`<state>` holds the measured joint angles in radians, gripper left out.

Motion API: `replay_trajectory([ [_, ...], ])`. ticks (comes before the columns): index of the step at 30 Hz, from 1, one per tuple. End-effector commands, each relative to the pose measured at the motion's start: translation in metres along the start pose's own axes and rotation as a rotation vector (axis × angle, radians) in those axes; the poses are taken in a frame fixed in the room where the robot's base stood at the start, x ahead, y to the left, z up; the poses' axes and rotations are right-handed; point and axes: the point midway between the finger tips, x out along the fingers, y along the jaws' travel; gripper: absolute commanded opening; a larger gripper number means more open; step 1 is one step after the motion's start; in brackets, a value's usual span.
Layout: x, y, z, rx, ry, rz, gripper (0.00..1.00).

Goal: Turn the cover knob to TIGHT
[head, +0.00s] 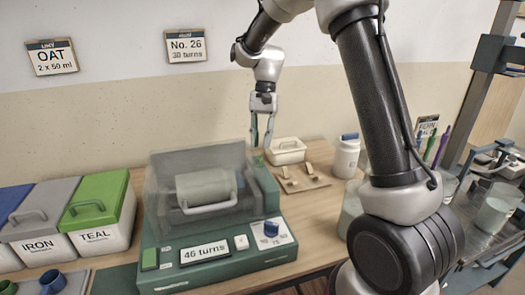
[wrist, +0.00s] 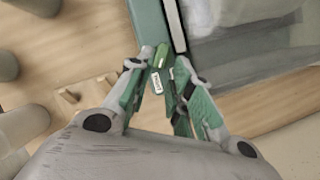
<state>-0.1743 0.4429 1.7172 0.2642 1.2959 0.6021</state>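The green machine (head: 215,262) stands on the table with a clear grey cover (head: 165,190) down over a pale drum (head: 203,186). In the wrist view a small green bar-shaped part (wrist: 160,56), which looks like the cover knob, sits on the machine's green edge beside the cover. A small white label (wrist: 157,84) is near it, too small to read. My gripper (head: 261,136) points down above the machine's far right corner. In the wrist view its fingers (wrist: 166,62) are apart, near the green part; contact cannot be told.
A white tub (head: 286,151), a wooden board with pegs (head: 300,180) and a white jar (head: 346,157) stand to the right. Lidded bins (head: 100,215) are left.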

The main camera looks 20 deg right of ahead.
Motion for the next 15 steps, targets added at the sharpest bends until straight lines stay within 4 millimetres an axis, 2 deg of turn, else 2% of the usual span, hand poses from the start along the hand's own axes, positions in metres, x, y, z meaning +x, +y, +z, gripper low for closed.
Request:
replay_trajectory([
  [3, 0.019, 0.001, 0.0, 0.0, -0.001, 0.001, 0.21],
  [6, 0.03, 0.001, 0.0, -0.001, 0.0, 0.001, 0.21],
  [15, 0.038, 0.001, 0.0, -0.002, 0.002, 0.0, 0.21],
])
